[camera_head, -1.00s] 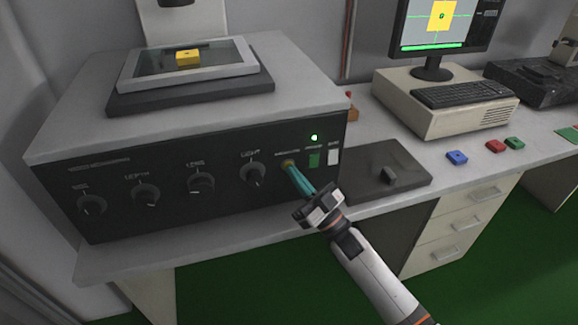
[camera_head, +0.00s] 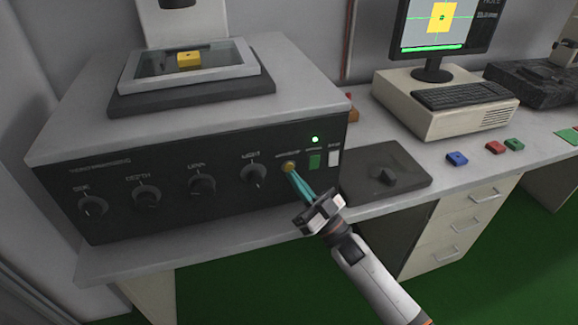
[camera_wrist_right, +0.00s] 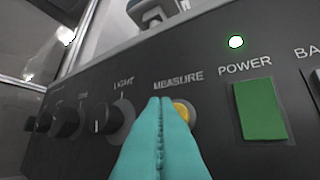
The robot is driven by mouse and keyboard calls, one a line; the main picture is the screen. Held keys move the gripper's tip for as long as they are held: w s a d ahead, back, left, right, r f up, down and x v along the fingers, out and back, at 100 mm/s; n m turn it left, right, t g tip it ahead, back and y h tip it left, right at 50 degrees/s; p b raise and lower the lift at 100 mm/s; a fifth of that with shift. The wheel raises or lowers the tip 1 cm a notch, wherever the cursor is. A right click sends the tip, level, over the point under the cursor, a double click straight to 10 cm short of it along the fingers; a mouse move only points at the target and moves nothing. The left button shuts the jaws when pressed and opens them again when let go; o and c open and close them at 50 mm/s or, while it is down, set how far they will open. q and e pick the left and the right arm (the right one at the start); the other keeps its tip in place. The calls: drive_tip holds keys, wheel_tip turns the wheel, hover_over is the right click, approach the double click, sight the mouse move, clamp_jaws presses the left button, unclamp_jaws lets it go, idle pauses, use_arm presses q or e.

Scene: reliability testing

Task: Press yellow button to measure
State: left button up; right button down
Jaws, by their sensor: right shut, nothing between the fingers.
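The yellow button (camera_head: 289,166) sits on the black front panel of the grey machine, right of the knobs. In the right wrist view the yellow button (camera_wrist_right: 184,112) shows under the label MEASURE, partly hidden by my fingers. My right gripper (camera_head: 291,174) is shut and empty, its teal fingertips just below the button. In the right wrist view the fingertips (camera_wrist_right: 160,101) overlap the button's left side; I cannot tell whether they touch it. A yellow block (camera_head: 189,60) lies on the machine's glass stage (camera_head: 230,66). My left gripper is out of view.
A green power switch (camera_head: 314,161) and a white switch (camera_head: 334,157) are right of the button. The monitor (camera_head: 440,25) shows a yellow square and text. Small blue, red and green blocks lie farther right.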

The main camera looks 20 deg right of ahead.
drive_tip(key=shift+s, duration=0.15)
drive_tip(key=s+p, duration=0.2)
drive_tip(key=s, duration=0.3)
drive_tip(key=shift+d+r, duration=0.1)
idle(0.3)
drive_tip(key=shift+h, duration=0.3)
idle(0.4)
